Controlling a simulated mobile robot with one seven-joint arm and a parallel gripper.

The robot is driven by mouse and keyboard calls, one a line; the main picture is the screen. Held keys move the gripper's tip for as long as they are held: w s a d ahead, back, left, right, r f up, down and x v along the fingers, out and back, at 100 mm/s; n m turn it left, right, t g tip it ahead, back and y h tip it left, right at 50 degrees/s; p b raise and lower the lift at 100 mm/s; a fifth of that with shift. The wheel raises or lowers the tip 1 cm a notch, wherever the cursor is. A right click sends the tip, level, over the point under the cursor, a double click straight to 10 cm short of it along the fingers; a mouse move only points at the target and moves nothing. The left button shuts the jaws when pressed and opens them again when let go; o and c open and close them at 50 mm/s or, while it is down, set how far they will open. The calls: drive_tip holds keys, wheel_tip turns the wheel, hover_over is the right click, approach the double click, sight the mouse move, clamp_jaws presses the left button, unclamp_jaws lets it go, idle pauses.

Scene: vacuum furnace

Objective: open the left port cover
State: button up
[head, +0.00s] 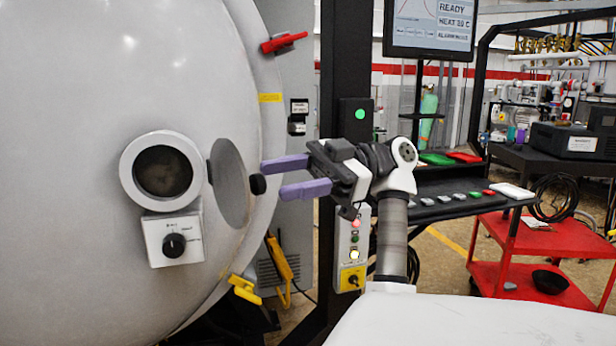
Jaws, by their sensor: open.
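The port on the grey furnace door shows as a round window with a pale ring (163,171). Its round grey port cover (229,184) stands swung out to the right of the ring, clear of the window. A black knob (258,184) sticks out from the cover's right side. My gripper (274,178) has purple fingers and is open. Its fingertips are just right of the knob and look close to it; I cannot tell if they touch. Nothing shows between the fingers except possibly the knob's edge.
A box with a black dial (174,245) sits below the port. A red handle (283,42) and a yellow clamp (244,289) are on the door's rim. A black post with a button panel (351,240) stands behind my gripper. A red cart (540,250) is at right.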

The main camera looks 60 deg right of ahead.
drive_tip(key=shift+s+d, duration=0.4)
drive_tip(key=shift+d, duration=0.15)
drive_tip(key=shift+d+r, duration=0.1)
drive_tip(key=shift+p+v, duration=0.6)
drive_tip(key=shift+v, duration=0.5)
